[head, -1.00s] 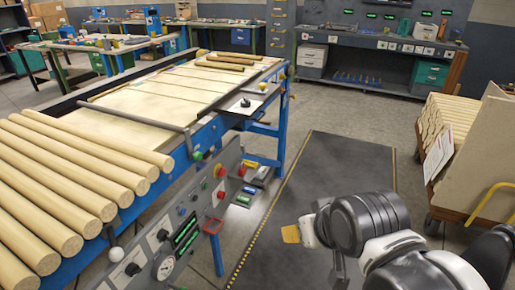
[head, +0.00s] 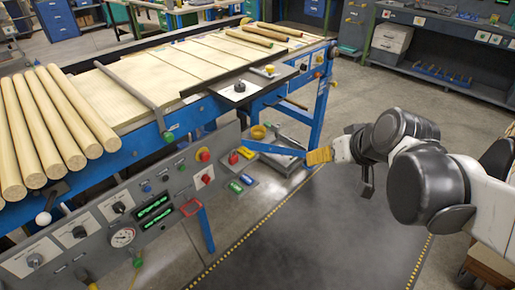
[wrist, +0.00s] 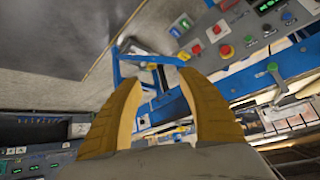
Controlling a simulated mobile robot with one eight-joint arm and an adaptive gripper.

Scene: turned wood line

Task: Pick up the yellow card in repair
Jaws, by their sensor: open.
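I cannot make out for sure a yellow card or a place marked repair. A small flat yellow piece (head: 246,153) lies by the low tray under the bench, too small to identify. My gripper (head: 320,156), with orange-yellow fingers, is right of that tray in the head view, over the aisle. In the wrist view, my gripper (wrist: 162,85) has its two fingers apart with nothing held between them. Blue bench framing shows beyond the fingers.
The blue-framed bench (head: 318,108) bears wooden rods (head: 55,125). Its control panel (head: 130,215) faces the aisle. A dark floor mat (head: 310,225) with yellow-black edging lies clear below my arm. A grey shelf bench (head: 440,77) stands at the back right.

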